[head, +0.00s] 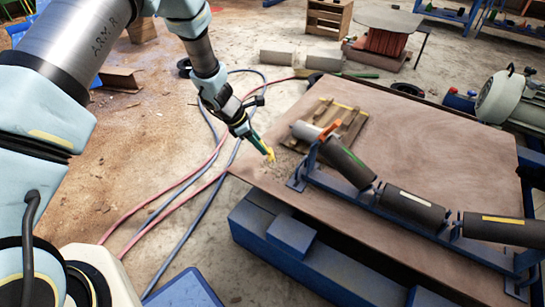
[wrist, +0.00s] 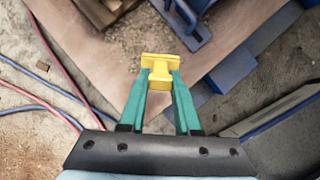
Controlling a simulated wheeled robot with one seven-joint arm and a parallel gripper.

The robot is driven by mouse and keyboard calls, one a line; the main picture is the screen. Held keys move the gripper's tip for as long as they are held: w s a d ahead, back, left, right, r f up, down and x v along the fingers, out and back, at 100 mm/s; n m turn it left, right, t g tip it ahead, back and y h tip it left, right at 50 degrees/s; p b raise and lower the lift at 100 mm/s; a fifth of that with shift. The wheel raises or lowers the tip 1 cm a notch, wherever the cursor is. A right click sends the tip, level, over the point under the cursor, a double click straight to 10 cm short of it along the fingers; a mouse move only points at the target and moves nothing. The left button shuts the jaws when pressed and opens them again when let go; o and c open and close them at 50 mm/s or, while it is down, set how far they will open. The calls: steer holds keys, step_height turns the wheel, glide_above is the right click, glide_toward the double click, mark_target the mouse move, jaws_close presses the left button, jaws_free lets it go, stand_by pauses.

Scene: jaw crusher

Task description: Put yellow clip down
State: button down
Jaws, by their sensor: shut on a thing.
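The yellow clip (wrist: 160,68) is held between the green fingertips of my gripper (wrist: 160,82) in the wrist view. In the head view my gripper (head: 266,151) is at the left corner of the brown work table (head: 440,120), and the clip (head: 270,156) shows as a small yellow piece at its tip. The clip appears to be over the table's corner; whether it touches the surface I cannot tell. The fingers are shut on it.
A roller frame (head: 345,188) with dark rollers (head: 412,207) stands on the table, right of my gripper. A small wooden pallet (head: 345,118) lies behind it. Loose grit covers the near corner. Red and blue hoses (head: 190,180) run on the floor at left.

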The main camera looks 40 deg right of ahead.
steer(key=shift+w+f+b, duration=0.1)
steer(key=shift+f+b, duration=0.3)
steer(key=shift+f, duration=3.05)
steer(key=shift+f, duration=0.2)
steer(key=c, duration=0.6)
jaws_free()
steer(key=shift+r, duration=0.15)
